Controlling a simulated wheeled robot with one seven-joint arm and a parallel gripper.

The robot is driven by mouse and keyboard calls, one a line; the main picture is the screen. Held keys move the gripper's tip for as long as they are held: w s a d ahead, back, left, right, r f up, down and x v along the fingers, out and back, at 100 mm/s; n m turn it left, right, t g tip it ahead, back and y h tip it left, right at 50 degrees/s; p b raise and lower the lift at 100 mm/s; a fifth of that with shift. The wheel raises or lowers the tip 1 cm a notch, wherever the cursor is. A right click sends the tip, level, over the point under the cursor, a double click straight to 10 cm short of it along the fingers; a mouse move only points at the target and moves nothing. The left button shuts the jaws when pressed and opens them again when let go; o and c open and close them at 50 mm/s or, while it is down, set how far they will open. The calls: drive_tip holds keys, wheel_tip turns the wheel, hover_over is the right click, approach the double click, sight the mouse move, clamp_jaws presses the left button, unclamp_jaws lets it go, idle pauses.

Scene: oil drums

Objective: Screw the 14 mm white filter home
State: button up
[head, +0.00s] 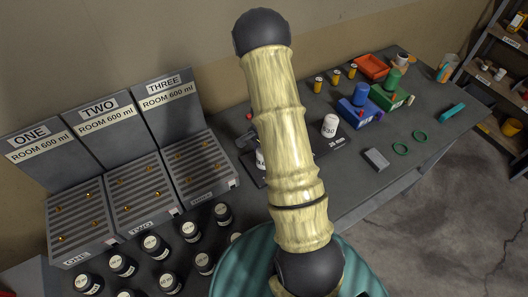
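A white filter (330,125) with dark lettering stands upright on the dark bench, at the right end of a dark plate (337,142) marked in mm. I cannot read its size for sure. A second white piece (261,159) shows at the left edge of my arm and is mostly hidden, so I cannot tell whether it is the 14 mm filter. My arm crosses the middle of the view and covers much of the plate. My gripper is not visible, and whether it holds anything does not show.
Three stepped grey racks marked ONE (82,210), TWO (140,190) and THREE (198,165) stand left, with several black jars (153,246) in front. Blue (357,112) and green (390,97) boxes, a red tray (372,67) and a grey block (376,158) lie right.

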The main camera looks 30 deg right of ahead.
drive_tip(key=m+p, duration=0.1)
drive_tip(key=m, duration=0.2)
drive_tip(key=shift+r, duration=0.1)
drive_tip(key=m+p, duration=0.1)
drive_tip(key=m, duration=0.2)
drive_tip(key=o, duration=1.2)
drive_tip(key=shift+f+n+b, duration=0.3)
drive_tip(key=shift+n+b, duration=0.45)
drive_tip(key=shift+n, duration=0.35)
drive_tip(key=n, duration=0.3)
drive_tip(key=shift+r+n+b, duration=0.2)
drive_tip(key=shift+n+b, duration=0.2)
